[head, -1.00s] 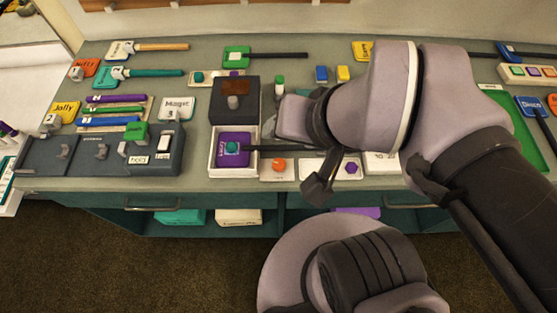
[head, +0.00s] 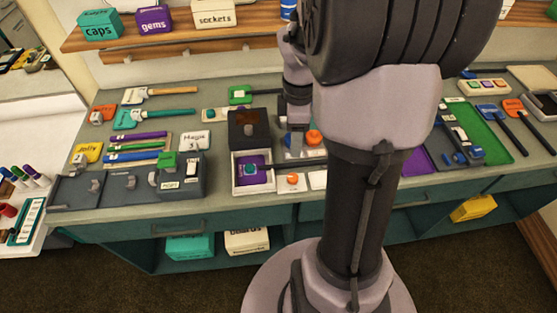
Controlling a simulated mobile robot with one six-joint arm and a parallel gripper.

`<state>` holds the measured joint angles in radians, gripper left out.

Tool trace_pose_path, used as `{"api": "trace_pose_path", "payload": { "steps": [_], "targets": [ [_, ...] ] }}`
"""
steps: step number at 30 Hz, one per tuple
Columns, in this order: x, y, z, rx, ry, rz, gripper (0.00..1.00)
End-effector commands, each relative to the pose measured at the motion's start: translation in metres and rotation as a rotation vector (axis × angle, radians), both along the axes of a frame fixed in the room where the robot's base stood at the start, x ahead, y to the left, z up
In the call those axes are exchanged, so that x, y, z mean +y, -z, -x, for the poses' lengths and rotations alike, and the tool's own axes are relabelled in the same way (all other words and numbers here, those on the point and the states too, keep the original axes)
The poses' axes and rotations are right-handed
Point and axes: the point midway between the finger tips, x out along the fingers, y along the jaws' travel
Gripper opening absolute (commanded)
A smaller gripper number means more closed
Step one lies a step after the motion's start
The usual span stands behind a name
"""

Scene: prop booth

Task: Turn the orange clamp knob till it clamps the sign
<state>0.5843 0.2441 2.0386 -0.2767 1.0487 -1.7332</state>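A larger orange knob (head: 313,137) shows just left of my arm, behind the white tray. A smaller orange knob (head: 293,179) sits on a pale plate at the bench's front edge. I cannot tell for sure which one is the clamp knob. A purple sign (head: 243,180) with a teal piece on it lies in the white-walled tray (head: 236,188), its dark handle reaching right behind my arm. My gripper (head: 297,128) points down over the bench, close to the larger orange knob. Its fingertips are too small and hidden to read, and contact is unclear.
A dark box (head: 246,127) stands behind the tray, left of my gripper. Several paddle signs lie at the left and right. A wooden shelf (head: 150,38) with boxes runs above. My arm hides the bench's middle.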

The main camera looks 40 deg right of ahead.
Motion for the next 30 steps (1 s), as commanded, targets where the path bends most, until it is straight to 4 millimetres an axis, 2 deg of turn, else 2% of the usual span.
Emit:
{"api": "trace_pose_path", "payload": {
  "steps": [1,9,15,19,27,30],
  "targets": [
    [0.001,0.02,0.001,0.003,0.001,-0.003,0.52],
    [0.004,0.103,0.003,0.003,0.001,-0.003,0.52],
    [0.005,0.143,0.004,0.002,0.001,-0.001,0.52],
    [0.005,0.152,0.004,0.0,0.002,-0.001,0.52],
    [0.005,0.152,0.004,-0.001,0.002,-0.001,0.52],
    [0.005,0.152,0.004,-0.001,0.002,-0.001,0.33]
  ]
}}
